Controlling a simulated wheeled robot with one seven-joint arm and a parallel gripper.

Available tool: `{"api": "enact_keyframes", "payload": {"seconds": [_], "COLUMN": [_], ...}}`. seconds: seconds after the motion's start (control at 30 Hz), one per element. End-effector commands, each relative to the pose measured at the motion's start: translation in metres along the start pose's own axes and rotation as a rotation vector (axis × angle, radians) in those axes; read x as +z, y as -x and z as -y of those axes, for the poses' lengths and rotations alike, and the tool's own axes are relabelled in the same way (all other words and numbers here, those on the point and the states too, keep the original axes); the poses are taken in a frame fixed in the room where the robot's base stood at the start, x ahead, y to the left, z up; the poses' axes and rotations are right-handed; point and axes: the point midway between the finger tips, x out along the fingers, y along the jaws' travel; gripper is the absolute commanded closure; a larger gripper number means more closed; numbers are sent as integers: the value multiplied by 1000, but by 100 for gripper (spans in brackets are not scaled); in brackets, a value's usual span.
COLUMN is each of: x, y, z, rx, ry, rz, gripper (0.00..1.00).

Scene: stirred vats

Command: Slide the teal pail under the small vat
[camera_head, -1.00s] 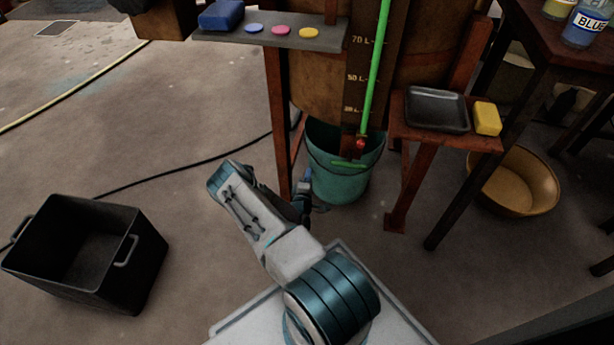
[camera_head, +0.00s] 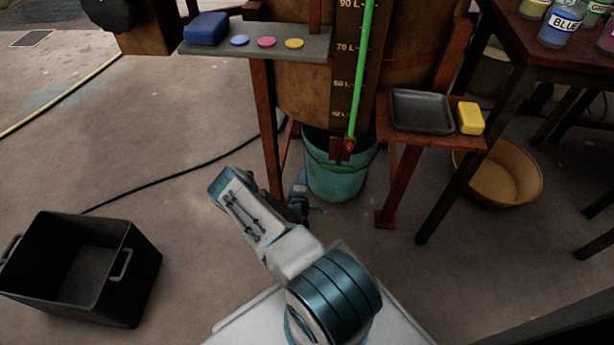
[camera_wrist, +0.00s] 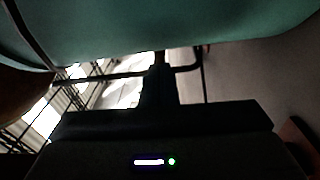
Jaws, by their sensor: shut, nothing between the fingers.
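The teal pail (camera_head: 335,180) stands on the floor beneath the small vat (camera_head: 305,92), between its rusty legs, with its upper part behind the gauge board and the red-tipped spout. My gripper (camera_head: 316,209) is low, at the pail's near left side, and mostly hidden behind my arm. In the wrist view the pail's wall (camera_wrist: 190,25) fills the top of the picture, close in front of my gripper (camera_wrist: 160,60). The fingers are shut with nothing between them. I cannot tell whether they touch the pail.
A black crate (camera_head: 130,250) stands on the floor at left. A tan basin (camera_head: 515,185) sits under the dark table at right. A side shelf holds a black tray (camera_head: 422,110) and yellow sponge (camera_head: 470,118). A vat leg (camera_head: 268,130) is close to my arm. Open floor lies at left.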

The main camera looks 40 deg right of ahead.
Motion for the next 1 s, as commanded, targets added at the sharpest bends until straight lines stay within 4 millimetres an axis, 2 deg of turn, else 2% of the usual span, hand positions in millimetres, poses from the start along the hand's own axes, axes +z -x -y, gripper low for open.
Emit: {"api": "enact_keyframes", "payload": {"seconds": [0.1, 0.3, 0.5, 0.7, 1.0], "x": [-23, -20, -20, -20, -20], "y": [8, 58, 92, 107, 108], "z": [-2, -4, -3, -1, 0], "rx": [0, -4, -1, -1, 0], "ry": [-4, 2, 1, 0, -1], "rz": [-4, 0, 0, 2, 2], "gripper": [100, 100, 100, 100, 100]}}
